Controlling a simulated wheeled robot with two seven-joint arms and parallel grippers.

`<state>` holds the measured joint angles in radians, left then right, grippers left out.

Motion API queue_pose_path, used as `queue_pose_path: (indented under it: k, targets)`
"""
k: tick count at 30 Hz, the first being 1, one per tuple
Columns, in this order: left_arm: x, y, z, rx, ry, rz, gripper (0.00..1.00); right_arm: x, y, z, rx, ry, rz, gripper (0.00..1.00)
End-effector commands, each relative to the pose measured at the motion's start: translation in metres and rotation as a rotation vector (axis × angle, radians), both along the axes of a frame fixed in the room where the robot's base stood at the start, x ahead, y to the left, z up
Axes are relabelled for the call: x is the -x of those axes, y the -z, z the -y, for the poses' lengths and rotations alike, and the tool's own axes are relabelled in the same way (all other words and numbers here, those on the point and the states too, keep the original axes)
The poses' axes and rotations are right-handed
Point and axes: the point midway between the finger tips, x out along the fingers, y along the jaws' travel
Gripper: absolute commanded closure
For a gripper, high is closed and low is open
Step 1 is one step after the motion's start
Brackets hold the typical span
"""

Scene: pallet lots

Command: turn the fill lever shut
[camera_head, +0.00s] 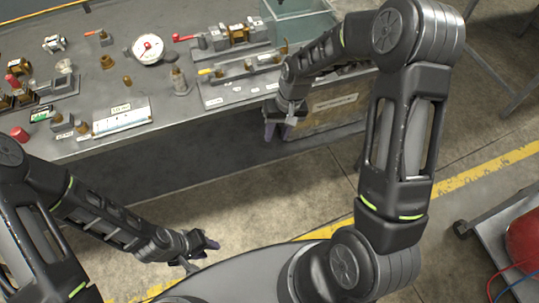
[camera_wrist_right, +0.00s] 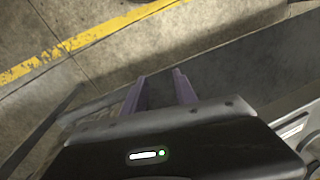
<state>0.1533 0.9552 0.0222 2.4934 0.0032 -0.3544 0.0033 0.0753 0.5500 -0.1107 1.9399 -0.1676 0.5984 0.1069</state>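A red-handled lever (camera_head: 184,38) sits on a valve block at the back of the bench. A yellow-tipped lever (camera_head: 206,71) lies on a fitting in front of it. I cannot read which one is the fill lever. My right gripper (camera_head: 279,130) hangs at the bench's front edge, apart from both levers. In the right wrist view its purple fingers (camera_wrist_right: 159,92) stand apart with nothing between them. My left gripper (camera_head: 203,252) is low over the floor in front of the bench, away from the levers; its finger gap is unclear.
The grey bench (camera_head: 190,129) holds a round gauge (camera_head: 148,49), a labelled panel (camera_head: 121,118), a red cap (camera_head: 19,134) and several brass fittings. A clear tank (camera_head: 298,22) stands at the back. A cart with a red tank (camera_head: 525,240) is at right. Floor lies open before the bench.

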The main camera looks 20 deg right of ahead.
Motion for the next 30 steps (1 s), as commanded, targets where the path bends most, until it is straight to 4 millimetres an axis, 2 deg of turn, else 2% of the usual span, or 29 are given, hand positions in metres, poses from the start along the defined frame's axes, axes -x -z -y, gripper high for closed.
queue_pose_path:
  k: [6, 12, 30]
  targets:
    - [0.000, -0.005, 0.000, 0.000, 0.000, 0.000, 0.66, 0.019, 0.028, -0.025, -0.032, -0.012, 0.000, 0.66]
    - [0.000, -0.006, 0.000, 0.000, 0.000, 0.000, 0.66, 0.029, 0.041, -0.036, -0.048, -0.015, 0.005, 0.66]
    - [0.000, -0.006, 0.000, 0.000, 0.000, 0.000, 0.66, 0.031, 0.043, -0.038, -0.050, -0.025, 0.009, 0.66]
